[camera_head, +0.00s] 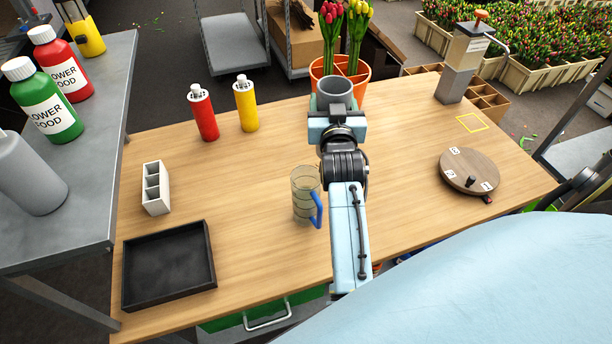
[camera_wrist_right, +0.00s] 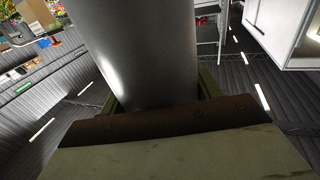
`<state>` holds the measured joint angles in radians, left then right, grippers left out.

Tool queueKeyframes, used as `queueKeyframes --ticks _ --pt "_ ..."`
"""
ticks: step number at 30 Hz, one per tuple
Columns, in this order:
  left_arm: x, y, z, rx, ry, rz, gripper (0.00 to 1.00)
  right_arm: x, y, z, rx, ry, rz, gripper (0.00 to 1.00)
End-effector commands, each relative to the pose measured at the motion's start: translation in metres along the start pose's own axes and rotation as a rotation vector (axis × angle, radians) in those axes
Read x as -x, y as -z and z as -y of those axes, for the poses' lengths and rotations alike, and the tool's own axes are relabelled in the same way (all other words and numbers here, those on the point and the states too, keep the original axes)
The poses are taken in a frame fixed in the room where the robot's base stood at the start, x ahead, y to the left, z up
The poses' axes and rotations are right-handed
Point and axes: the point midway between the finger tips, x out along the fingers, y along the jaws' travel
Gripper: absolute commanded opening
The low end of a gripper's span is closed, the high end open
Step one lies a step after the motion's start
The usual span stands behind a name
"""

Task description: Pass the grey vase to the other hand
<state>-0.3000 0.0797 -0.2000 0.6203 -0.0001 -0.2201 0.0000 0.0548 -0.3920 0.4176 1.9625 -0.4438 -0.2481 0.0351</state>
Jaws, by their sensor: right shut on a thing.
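The grey vase (camera_head: 336,87) is held upright above the back middle of the table, its open top facing my head camera. My right gripper (camera_head: 337,118) is shut on it around its side. In the right wrist view the vase (camera_wrist_right: 150,50) fills the upper middle as a smooth grey cylinder between the fingers of the right gripper (camera_wrist_right: 155,110). The lower part of the vase is hidden by the gripper in the head view. My left gripper is in neither view.
An orange pot (camera_head: 362,76) with tulips stands right behind the vase. A red bottle (camera_head: 203,113) and a yellow bottle (camera_head: 246,104) stand to the left. A clear jug (camera_head: 303,205) stands beside my right arm. A black tray (camera_head: 168,266) lies front left; a round wooden board (camera_head: 468,172) lies right.

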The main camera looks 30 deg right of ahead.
Motion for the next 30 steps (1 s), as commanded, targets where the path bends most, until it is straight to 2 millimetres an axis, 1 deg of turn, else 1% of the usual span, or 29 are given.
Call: queueKeyframes --ticks 1,5,9,12,15,30 --pt "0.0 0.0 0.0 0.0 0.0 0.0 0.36 0.004 -0.003 0.006 -0.019 0.002 0.011 0.04" --pt "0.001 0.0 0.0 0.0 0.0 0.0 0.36 0.003 -0.002 0.005 -0.003 0.002 0.007 0.04" --pt "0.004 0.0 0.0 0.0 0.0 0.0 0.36 0.002 -0.001 0.002 0.052 0.002 -0.008 0.04" --pt "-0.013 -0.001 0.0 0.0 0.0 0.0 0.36 0.002 -0.015 0.001 0.085 0.003 -0.019 0.04" --pt "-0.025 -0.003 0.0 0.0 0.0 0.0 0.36 0.002 -0.026 0.0 0.122 0.004 -0.03 0.04" --pt "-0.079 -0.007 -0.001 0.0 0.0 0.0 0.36 -0.001 -0.069 -0.009 0.308 0.003 -0.094 0.04"
